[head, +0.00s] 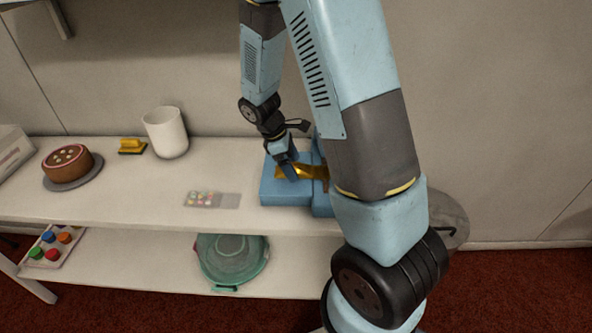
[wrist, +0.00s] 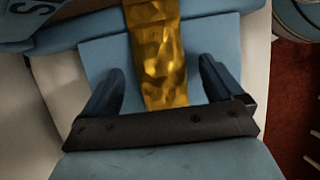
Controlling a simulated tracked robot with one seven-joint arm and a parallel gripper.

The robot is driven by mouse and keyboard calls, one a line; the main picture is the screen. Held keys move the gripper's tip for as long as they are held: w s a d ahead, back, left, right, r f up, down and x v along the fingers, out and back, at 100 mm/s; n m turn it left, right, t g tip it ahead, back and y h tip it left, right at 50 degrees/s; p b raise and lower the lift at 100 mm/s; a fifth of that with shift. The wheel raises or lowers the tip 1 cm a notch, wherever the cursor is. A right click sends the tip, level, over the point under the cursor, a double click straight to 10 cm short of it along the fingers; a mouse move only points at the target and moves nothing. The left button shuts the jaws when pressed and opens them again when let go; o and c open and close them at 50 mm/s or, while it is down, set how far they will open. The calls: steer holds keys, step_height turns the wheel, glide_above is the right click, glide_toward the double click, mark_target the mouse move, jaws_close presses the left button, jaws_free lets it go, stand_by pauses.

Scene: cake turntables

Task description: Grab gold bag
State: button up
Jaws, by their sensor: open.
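The gold bag (wrist: 163,60) is a shiny, crinkled gold strip lying on a light blue block or box (wrist: 98,55). My gripper (wrist: 160,85) is open, with one dark finger on each side of the bag and a gap on both sides. In the head view the gold bag (head: 308,172) lies on the blue box (head: 285,193), partly hidden by my arm. My gripper (head: 290,172) is at its left end.
The white shelf (head: 120,195) holds a cake on a stand (head: 68,170), a yellow-and-black item (head: 132,146), a white cup (head: 166,133) and a small pack of coloured pieces (head: 202,198).

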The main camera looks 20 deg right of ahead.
steer(key=shift+f, duration=0.1)
steer(key=c, duration=1.2)
